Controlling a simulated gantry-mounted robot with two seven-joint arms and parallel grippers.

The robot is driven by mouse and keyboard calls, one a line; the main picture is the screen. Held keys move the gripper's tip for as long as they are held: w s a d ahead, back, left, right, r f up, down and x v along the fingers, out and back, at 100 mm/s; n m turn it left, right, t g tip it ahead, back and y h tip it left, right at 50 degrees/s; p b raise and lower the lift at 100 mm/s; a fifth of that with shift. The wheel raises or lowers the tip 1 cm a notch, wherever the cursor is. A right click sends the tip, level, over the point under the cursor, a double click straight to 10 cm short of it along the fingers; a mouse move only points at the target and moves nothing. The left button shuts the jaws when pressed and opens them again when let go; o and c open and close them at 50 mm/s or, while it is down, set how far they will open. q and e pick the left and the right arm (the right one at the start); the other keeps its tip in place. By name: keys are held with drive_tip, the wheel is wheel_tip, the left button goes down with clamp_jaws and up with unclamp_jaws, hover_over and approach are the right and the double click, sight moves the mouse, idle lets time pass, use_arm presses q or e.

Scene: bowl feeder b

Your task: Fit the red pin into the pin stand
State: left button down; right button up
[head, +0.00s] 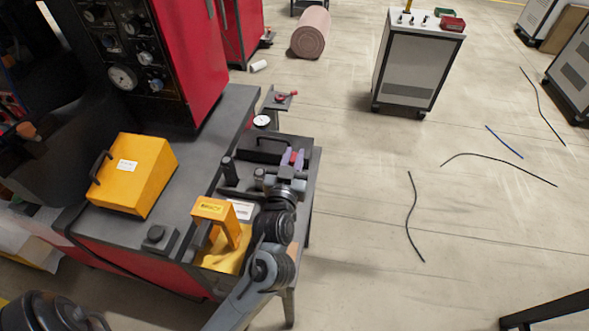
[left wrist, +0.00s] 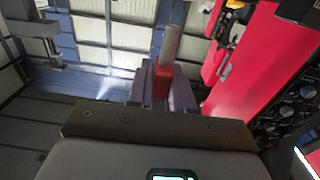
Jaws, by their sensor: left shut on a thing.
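My left gripper (head: 293,158) is over the right part of the workbench, its purple fingers shut on the red pin (head: 299,160). In the left wrist view the red pin (left wrist: 163,76) sits between the fingers (left wrist: 165,92), and a grey cylindrical shaft (left wrist: 172,43) extends from it away from the gripper. A dark fixture with short upright posts (head: 229,168) stands just left of the gripper. It may be the pin stand, but I cannot tell for certain. My arm and gripper hide part of the bench there. The right gripper is out of view.
A yellow bracket (head: 212,209) stands close left of my arm, and a yellow box (head: 135,175) is farther left. A red cabinet with gauges (head: 190,60) rises behind. Floor to the right is mostly open.

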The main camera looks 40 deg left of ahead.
use_arm(q)
drive_tip(key=shift+a+f+b, duration=0.1)
drive_tip(key=shift+f+b, duration=0.45)
drive_tip(key=shift+f, duration=0.05)
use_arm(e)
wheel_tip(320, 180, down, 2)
use_arm(q)
drive_tip(key=shift+r, duration=0.1)
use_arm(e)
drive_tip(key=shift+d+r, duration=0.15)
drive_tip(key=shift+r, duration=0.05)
use_arm(q)
drive_tip(key=shift+p, duration=0.6)
drive_tip(key=shift+f+b, duration=1.35)
drive_tip(key=shift+f, duration=1.65)
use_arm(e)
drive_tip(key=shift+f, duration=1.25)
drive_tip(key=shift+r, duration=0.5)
use_arm(q)
drive_tip(key=shift+p, duration=0.35)
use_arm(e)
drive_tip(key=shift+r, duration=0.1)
